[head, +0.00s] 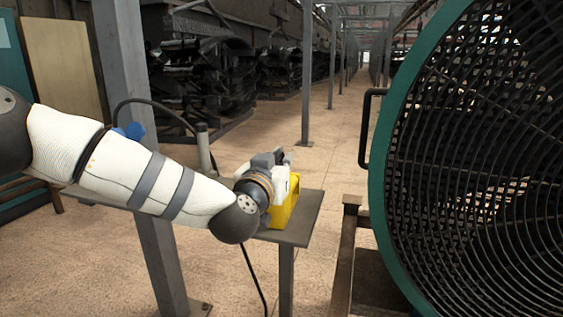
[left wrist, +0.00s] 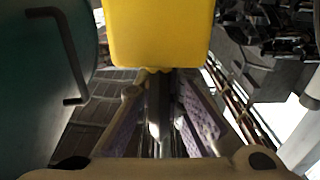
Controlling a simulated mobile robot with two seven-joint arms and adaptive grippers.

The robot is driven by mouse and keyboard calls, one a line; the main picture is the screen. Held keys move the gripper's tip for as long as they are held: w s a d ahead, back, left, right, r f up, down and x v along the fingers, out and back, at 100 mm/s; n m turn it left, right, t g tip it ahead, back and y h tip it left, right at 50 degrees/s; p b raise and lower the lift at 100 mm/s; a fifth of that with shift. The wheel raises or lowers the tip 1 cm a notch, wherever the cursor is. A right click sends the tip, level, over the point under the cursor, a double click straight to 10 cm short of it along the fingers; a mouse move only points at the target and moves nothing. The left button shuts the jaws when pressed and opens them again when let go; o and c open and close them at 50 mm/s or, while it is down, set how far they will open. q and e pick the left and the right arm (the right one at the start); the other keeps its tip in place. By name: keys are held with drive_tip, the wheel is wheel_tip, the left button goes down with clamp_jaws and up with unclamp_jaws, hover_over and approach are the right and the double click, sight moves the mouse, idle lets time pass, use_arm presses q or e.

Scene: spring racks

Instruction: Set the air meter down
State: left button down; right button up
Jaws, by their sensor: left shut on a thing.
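The air meter appears as a yellow body (head: 284,210) at the small grey stand in the head view. My left gripper (head: 280,178) is shut on it, reaching in from the left. In the left wrist view, the yellow body (left wrist: 157,35) fills the top middle, beyond the fingers (left wrist: 158,95). The gripper and wrist hide part of the meter in the head view. It appears over or on the grey stand top (head: 308,215); I cannot tell whether its base touches. My right gripper is not in view.
A large green-rimmed fan (head: 384,190) with a black handle (head: 364,130) stands close on the right. A grey post (head: 125,90) rises behind my left arm. A black cable (head: 253,275) hangs below the stand. The aisle floor (head: 325,165) behind is clear.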

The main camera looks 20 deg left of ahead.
use_arm(q)
drive_tip(key=c, duration=1.7)
unclamp_jaws()
drive_tip(key=shift+f, duration=0.1)
